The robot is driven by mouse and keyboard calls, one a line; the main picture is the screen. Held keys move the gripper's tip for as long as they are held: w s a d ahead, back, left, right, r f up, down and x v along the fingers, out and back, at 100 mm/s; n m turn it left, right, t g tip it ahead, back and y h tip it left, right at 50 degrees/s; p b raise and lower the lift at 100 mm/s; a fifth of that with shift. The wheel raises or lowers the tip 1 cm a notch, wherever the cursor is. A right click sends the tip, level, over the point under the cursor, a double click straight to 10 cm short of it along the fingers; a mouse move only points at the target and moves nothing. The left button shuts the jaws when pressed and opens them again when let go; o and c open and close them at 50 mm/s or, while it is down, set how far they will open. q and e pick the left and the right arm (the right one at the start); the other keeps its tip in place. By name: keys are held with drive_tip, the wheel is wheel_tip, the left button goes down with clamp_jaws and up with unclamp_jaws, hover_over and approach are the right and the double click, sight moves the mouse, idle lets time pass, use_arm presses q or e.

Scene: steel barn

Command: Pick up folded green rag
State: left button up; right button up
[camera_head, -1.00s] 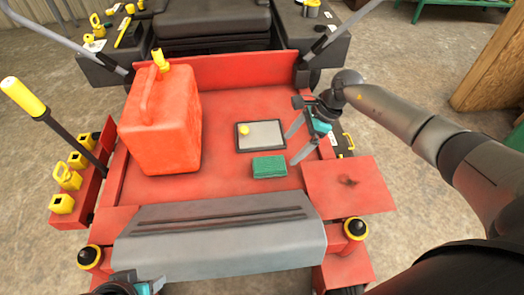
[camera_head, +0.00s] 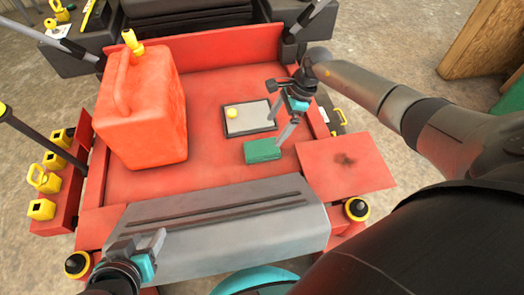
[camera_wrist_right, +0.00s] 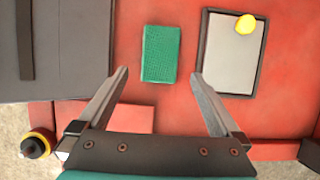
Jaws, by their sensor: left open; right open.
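The folded green rag (camera_head: 262,151) lies flat on the red deck, in front of a grey tray. In the right wrist view the rag (camera_wrist_right: 159,54) lies beyond the fingertips, roughly between their lines. My right gripper (camera_head: 282,122) is open and empty, pointing down just above and behind the rag, with a fingertip close to its right end in the head view. It also shows in the right wrist view (camera_wrist_right: 160,75). My left gripper (camera_head: 150,245) is open and empty at the lower left, in front of the grey step.
A black-edged grey tray (camera_head: 268,127) with a yellow knob lies just behind the rag. A large red fuel can (camera_head: 142,108) stands on the left of the deck (camera_head: 205,168). The grey step (camera_head: 215,232) lies along the front.

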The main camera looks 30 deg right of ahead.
sight(263, 147)
use_arm(q)
drive_tip(key=shift+w+d+f+t+h+b, duration=0.1)
drive_tip(key=shift+w+d+t+h+b, duration=0.25)
drive_tip(key=shift+d+t, duration=0.2)
drive_tip(key=shift+w+d+t+h+b, duration=0.25)
drive_tip(key=shift+w+d+t, duration=0.2)
drive_tip(key=shift+d, duration=0.2)
use_arm(e)
drive_tip(key=shift+x, duration=1.3)
use_arm(q)
drive_tip(key=shift+w+d+r+t+h+b, duration=0.25)
drive_tip(key=shift+d+t, duration=0.15)
drive_tip(key=shift+d, duration=0.1)
drive_tip(key=shift+w+d+r+t+h+b, duration=0.15)
drive_tip(key=shift+d+t+h, duration=0.1)
drive_tip(key=shift+d+t, duration=0.2)
use_arm(e)
drive_tip(key=shift+x, duration=0.95)
